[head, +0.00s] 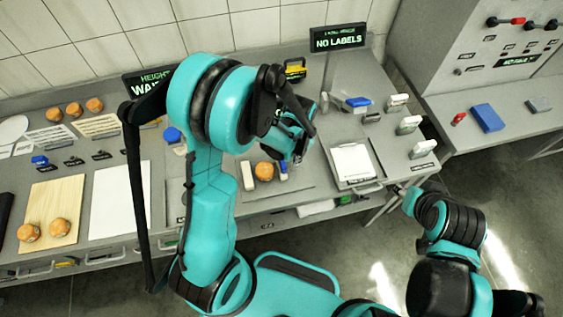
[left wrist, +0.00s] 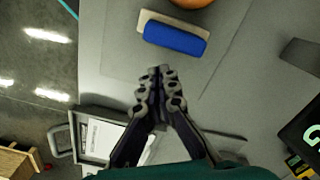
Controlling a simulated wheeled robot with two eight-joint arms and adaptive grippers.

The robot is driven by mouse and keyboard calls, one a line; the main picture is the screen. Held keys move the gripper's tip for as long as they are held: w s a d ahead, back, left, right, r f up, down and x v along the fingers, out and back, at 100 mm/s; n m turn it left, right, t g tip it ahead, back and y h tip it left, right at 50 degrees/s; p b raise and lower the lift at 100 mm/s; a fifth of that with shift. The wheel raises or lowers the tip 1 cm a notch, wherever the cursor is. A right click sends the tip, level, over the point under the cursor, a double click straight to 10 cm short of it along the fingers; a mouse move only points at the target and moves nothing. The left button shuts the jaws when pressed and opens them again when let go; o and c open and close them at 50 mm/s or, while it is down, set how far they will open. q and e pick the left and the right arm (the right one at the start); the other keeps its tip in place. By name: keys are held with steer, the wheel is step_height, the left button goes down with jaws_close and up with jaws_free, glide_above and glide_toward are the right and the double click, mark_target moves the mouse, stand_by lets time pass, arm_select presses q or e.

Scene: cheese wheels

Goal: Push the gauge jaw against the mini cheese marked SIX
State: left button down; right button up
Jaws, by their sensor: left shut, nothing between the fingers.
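An orange-brown mini cheese (head: 264,171) sits on the gauge plate (head: 298,193) between a white block (head: 248,176) on its left and the blue gauge jaw (head: 283,171) on its right. Any mark on the cheese is unreadable. In the left wrist view the blue jaw (left wrist: 175,38) lies along a pale strip, with the cheese's edge (left wrist: 192,2) beyond at the top. My left gripper (head: 299,158) is shut and empty, close to the jaw's right side. In the left wrist view its fingertips (left wrist: 160,72) are together, apart from the jaw. My right gripper does not show.
Two cheeses (head: 60,227) (head: 29,232) are on a wooden board (head: 39,204) at left, and several more stand behind. A white sheet on a tray (head: 352,163) lies right of the gauge. Blue and white items and a NO LABELS sign (head: 338,38) stand farther back.

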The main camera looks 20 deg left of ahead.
mark_target(282, 161)
arm_select(q)
steer(key=shift+a, duration=0.15)
stand_by(0.3)
steer(key=shift+s+a+b, duration=0.2)
steer(key=shift+s+a, duration=0.45)
steer(key=shift+a, duration=0.25)
steer(key=shift+s+a+b, duration=0.2)
steer(key=shift+s+a, duration=0.45)
steer(key=shift+a, duration=0.25)
steer(key=shift+b, duration=0.35)
stand_by(0.5)
stand_by(0.9)
steer(key=shift+w+d+b, duration=0.15)
steer(key=shift+w+d, duration=0.5)
steer(key=shift+d, duration=0.35)
steer(key=shift+w+d+b, duration=0.15)
steer(key=shift+w+d, duration=0.5)
steer(key=shift+d, duration=0.3)
